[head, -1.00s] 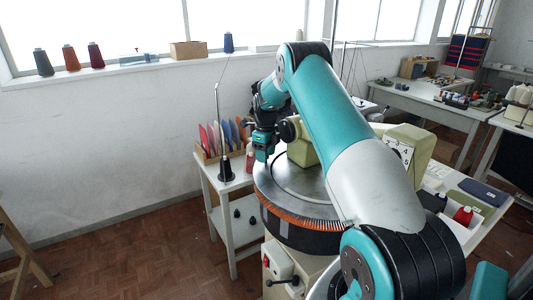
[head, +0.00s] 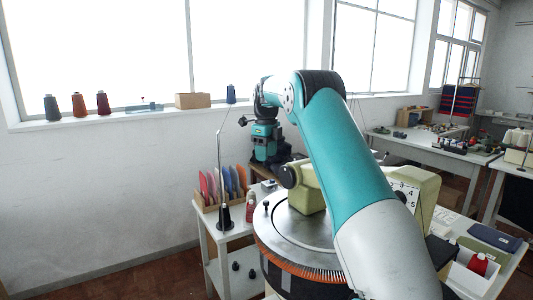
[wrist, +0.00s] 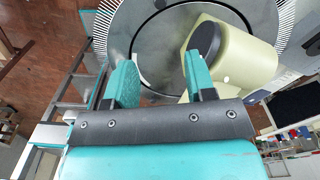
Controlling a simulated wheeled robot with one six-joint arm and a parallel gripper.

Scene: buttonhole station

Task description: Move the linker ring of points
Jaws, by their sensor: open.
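The linker is a round machine with a grey metal plate (head: 282,222) on top. Its ring of points (head: 300,270) shows as a fine orange-brown toothed band around the plate's front edge. In the wrist view the ring of points (wrist: 103,27) is a pale comb-like rim around the plate. My arm and the cream machine head (head: 306,188) hide the ring's far and right parts.
A small black knob (head: 266,204) stands on the plate's left. A white side table (head: 228,232) holds a rack of coloured cards (head: 220,185), a black cone (head: 224,217) and a red bottle (head: 250,207). A dial box (head: 404,192) stands right of my arm.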

